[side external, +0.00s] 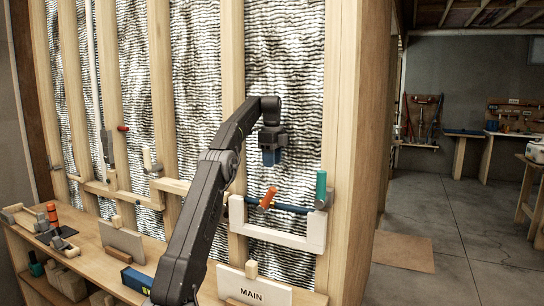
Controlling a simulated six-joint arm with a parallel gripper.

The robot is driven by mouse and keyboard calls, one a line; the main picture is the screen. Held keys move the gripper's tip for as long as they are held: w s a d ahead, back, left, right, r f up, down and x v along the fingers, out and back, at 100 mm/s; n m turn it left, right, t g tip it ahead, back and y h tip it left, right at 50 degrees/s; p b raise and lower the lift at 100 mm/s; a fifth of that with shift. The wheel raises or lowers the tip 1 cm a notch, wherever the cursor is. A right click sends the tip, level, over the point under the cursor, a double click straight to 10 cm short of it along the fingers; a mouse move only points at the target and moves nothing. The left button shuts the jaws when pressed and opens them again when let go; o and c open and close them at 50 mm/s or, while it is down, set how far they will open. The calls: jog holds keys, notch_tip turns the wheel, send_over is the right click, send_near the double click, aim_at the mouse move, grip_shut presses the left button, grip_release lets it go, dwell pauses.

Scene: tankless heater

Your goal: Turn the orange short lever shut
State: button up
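The orange short lever (268,197) is tilted, its top leaning right, on a dark blue horizontal pipe (292,209) in front of the stud wall. My gripper (271,158) hangs pointing down above the orange lever, with a visible gap between them. Its blue end is small and seen from the side, so I cannot tell whether its fingers are open or shut. Nothing clearly shows in its grasp. The lower part of the orange lever's mount is hard to make out.
A teal upright lever (321,187) stands right of the orange one. A white U-shaped frame (285,239) lies below the pipe. A "MAIN" sign (253,290) stands on the wooden shelf (92,238). A blue box (137,280) and an orange-black tool (53,216) are left.

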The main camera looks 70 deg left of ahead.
jog(key=shift+r, duration=0.75)
